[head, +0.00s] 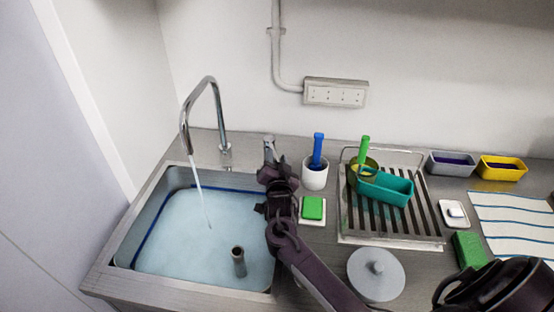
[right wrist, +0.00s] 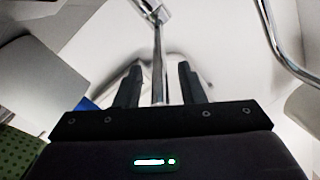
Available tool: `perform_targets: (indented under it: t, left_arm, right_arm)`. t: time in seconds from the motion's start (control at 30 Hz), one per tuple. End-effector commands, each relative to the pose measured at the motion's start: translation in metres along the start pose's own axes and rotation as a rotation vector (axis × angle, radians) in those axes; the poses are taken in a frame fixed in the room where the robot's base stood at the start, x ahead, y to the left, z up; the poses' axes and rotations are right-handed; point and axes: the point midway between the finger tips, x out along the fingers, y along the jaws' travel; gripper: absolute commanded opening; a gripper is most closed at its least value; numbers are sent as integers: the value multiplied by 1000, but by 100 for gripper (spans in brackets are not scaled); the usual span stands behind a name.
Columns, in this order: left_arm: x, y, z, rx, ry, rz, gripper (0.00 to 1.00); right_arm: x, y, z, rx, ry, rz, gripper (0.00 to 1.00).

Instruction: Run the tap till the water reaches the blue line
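The steel sink (head: 128,250) holds pale blue water (head: 185,235). A dark blue line (head: 157,222) runs along its inner left and back walls; the water surface lies close below it, and any small gap is hard to judge. The tap (head: 214,100) is running, with a thin stream (head: 201,200) falling into the water. My right gripper (head: 269,165) is behind the sink's right end, at a chrome lever (head: 268,143). In the right wrist view its fingers (right wrist: 158,82) are apart, with a chrome rod (right wrist: 157,55) between them and gaps at both sides. My left gripper is out of view.
A grey standpipe (head: 238,263) rises from the water. Right of my arm stand a white cup (head: 314,175) with a blue-handled tool, a green sponge (head: 312,208), a drying rack (head: 390,237) with a teal tub (head: 386,188), and a grey lid (head: 374,280).

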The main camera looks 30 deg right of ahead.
Motion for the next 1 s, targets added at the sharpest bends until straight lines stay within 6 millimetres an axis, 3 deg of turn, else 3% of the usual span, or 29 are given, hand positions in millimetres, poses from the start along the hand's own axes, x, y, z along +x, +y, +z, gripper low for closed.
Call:
perform_targets:
  t: [0.17,0.6,1.0]
  left_arm:
    - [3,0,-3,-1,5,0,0]
    - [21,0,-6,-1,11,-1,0]
    - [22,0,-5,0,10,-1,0]
  right_arm:
    - [-7,1,3,0,-3,0,36]
    - [-70,2,3,0,-2,1,36]
    - [-77,0,0,0,0,0,36]
